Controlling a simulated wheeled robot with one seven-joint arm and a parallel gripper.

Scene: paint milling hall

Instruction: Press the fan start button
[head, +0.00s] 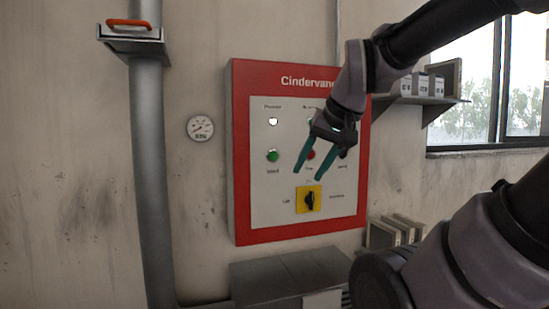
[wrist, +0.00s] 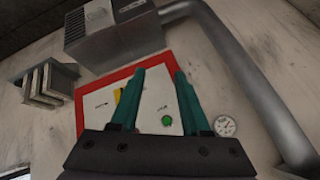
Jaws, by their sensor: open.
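A red-framed control panel (head: 238,150) with a pale face hangs on the wall and reads "Cindervane" in part. A green button (head: 272,156) sits at its left, and a red button (head: 311,154) shows between my fingers. A yellow switch (head: 309,199) with a black knob is below. The labels are too small to read surely. My gripper (head: 308,176) is open and empty in front of the panel, right of the green button. In the wrist view the green button (wrist: 167,121) shows between the teal fingers (wrist: 158,80). Part of the panel's right side is hidden by my arm.
A round gauge (head: 200,127) is on the wall left of the panel. A grey pipe (head: 150,190) with an orange-handled slide gate (head: 130,32) runs down at the left. A grey box (head: 290,270) stands below the panel. A shelf (head: 425,99) and a window are at the right.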

